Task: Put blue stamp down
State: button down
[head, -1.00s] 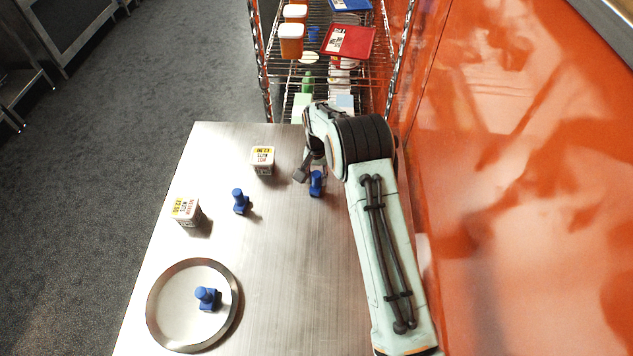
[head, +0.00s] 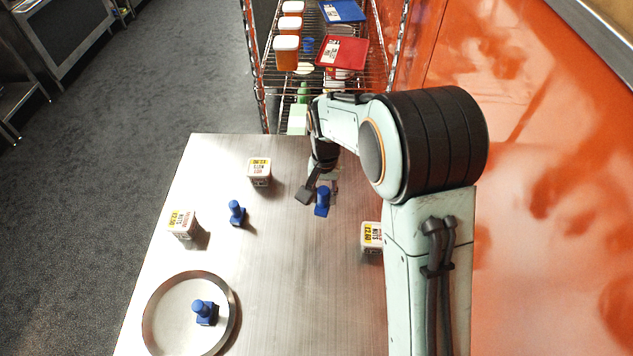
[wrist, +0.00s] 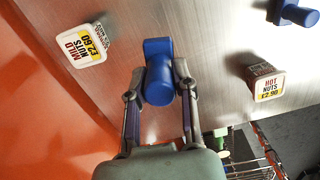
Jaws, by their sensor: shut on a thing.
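A blue stamp (head: 322,204) is in my gripper (head: 315,192) over the far middle part of the steel table (head: 290,250). In the wrist view the fingers of my gripper (wrist: 160,90) close on both sides of this blue stamp (wrist: 159,82). I cannot tell whether its base touches the table. A second blue stamp (head: 237,213) stands on the table to the left; a blue stamp also shows at the upper right of the wrist view (wrist: 297,14). A third blue stamp (head: 204,312) stands in the round metal tray (head: 150,312) at the near left.
Nut boxes stand at the far left-middle (head: 259,172), the left edge (head: 182,224) and right beside my arm (head: 371,237). A wire shelf (head: 262,75) with tubs and a red tray (head: 342,53) is behind the table. An orange wall is at right. The table's middle is clear.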

jog(key=s+a+r+n, duration=0.1)
jog(key=s+a, duration=0.7)
jog(key=s, duration=0.4)
jog(key=s+a+r+n, duration=0.1)
jog(key=s+a+n, duration=0.1)
jog(key=s+a, duration=0.85)
jog(key=a+f, duration=0.1)
jog(key=a, duration=0.1)
jog(key=w+a+f, duration=0.1)
jog(key=a+f, duration=0.1)
jog(key=a, duration=0.1)
jog(key=shift+w+a+f, duration=0.2)
jog(key=shift+w+a, duration=0.1)
jog(key=shift+w, duration=0.1)
send_near(182, 303)
jog(key=shift+s+d+f, duration=0.25)
jog(key=shift+d+f, duration=0.2)
jog(key=shift+a+f, duration=0.15)
jog(key=shift+f, duration=0.05)
jog(key=shift+w+a+f, duration=0.1)
jog(key=shift+a+f, duration=0.05)
jog(key=shift+f, duration=0.8)
jog(key=shift+w+a+f, duration=0.1)
jog(key=shift+f, duration=0.8)
jog(key=shift+f, duration=0.15)
